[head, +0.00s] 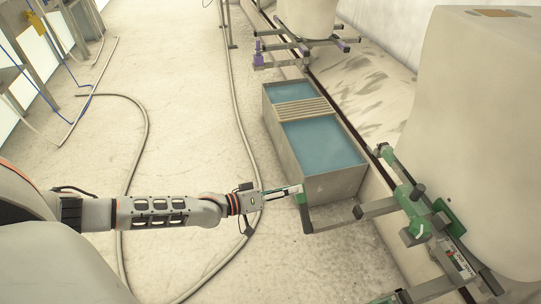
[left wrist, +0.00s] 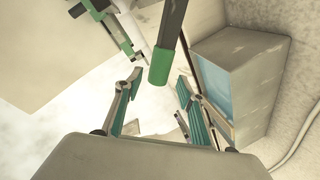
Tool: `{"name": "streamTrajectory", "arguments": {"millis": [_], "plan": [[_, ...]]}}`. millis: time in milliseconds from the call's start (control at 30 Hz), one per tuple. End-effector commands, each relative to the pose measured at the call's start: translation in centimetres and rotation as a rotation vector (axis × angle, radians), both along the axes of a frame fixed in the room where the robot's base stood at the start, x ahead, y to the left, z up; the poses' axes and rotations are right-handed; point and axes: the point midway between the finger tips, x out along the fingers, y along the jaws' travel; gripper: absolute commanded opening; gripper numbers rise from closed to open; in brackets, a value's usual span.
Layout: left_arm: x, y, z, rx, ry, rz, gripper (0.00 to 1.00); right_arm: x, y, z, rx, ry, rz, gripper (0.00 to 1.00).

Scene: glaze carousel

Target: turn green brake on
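The green brake shows as a dark bar with a green end (head: 303,199), bent out from the green-marked carriage (head: 411,196) at the right of the head view. In the left wrist view the green end (left wrist: 159,68) hangs between the fingertips, with the dark bar running upward. My left gripper (head: 299,189) reaches in from the left, its tips at the green end. In the left wrist view my left gripper (left wrist: 160,80) has its fingers spread, with gaps on both sides of the green end. My right gripper is not in view.
A grey tank (head: 341,188) with blue liquid stands just behind the brake bar. A large pale block (head: 470,120) rests by the green-marked carriage. A carriage with purple parts (head: 258,55) is farther back. Hoses (head: 237,110) lie on the open floor at left.

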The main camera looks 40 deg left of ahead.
Motion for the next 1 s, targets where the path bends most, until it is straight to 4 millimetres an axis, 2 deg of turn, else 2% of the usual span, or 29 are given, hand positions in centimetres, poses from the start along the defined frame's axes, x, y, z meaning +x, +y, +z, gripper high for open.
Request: {"name": "streamTrajectory", "arguments": {"millis": [33,200,400,600,1000], "plan": [[-1.2,0.6,0.1,0.001,0.005,-0.001,0.39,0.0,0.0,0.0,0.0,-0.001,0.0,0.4],[-3.9,2.1,0.7,0.001,0.004,0.0,0.39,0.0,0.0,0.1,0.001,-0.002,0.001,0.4],[-6.1,3.3,1.3,-0.001,0.003,0.001,0.39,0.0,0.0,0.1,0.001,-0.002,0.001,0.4],[-7.0,3.8,1.6,0.0,0.002,0.0,0.39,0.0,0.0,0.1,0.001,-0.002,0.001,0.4],[-7.0,3.8,1.6,0.0,0.001,0.001,0.39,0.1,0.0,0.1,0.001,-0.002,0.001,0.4]]}}
